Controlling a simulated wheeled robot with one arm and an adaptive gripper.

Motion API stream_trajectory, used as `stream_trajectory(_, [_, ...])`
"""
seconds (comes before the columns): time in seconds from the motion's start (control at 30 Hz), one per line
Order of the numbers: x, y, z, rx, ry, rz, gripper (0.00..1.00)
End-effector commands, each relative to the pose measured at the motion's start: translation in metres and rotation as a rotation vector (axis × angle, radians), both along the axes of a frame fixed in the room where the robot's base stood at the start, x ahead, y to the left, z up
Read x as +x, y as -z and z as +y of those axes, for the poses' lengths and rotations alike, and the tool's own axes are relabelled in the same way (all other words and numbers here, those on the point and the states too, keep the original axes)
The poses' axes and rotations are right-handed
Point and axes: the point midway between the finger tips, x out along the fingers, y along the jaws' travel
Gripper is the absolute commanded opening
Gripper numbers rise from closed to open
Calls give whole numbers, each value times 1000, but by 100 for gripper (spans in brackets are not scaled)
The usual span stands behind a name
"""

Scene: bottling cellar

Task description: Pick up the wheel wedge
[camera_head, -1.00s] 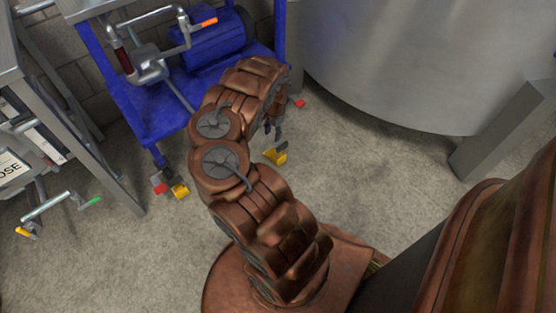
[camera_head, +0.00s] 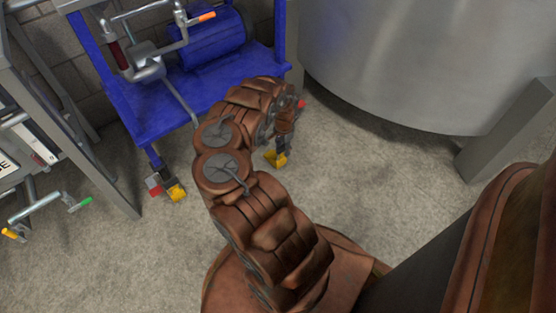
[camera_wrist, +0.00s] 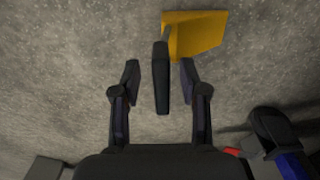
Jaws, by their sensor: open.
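The yellow wheel wedge (camera_head: 276,159) lies on the concrete floor below my gripper (camera_head: 283,143) in the head view. In the wrist view the wedge (camera_wrist: 203,36) is at the top, just beyond the fingertips. A dark bar, which seems to be its handle (camera_wrist: 161,85), extends from it toward the camera. My gripper (camera_wrist: 160,80) is open, with one finger on each side of this bar and visible gaps at both sides. A second yellow wedge (camera_head: 177,193) sits by the cart's left front caster.
A blue cart (camera_head: 150,118) carrying a blue motor (camera_head: 207,40) stands behind my arm. One of its casters (camera_wrist: 272,128) shows at lower right in the wrist view. A large steel tank (camera_head: 420,70) stands right. A grey frame (camera_head: 90,165) is left. Floor right of the wedge is clear.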

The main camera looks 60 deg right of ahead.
Motion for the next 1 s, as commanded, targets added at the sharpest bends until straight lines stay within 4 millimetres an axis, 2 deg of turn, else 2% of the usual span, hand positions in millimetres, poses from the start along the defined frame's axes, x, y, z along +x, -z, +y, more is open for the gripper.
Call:
stream_trajectory(0.03, [0,5,0,0,0,0,44])
stream_trajectory(0.27, [1,3,0,0,0,-2,43])
stream_trajectory(0.67, [1,3,0,0,-1,-1,1])
stream_trajectory(1.0, [1,3,0,0,-1,-1,0])
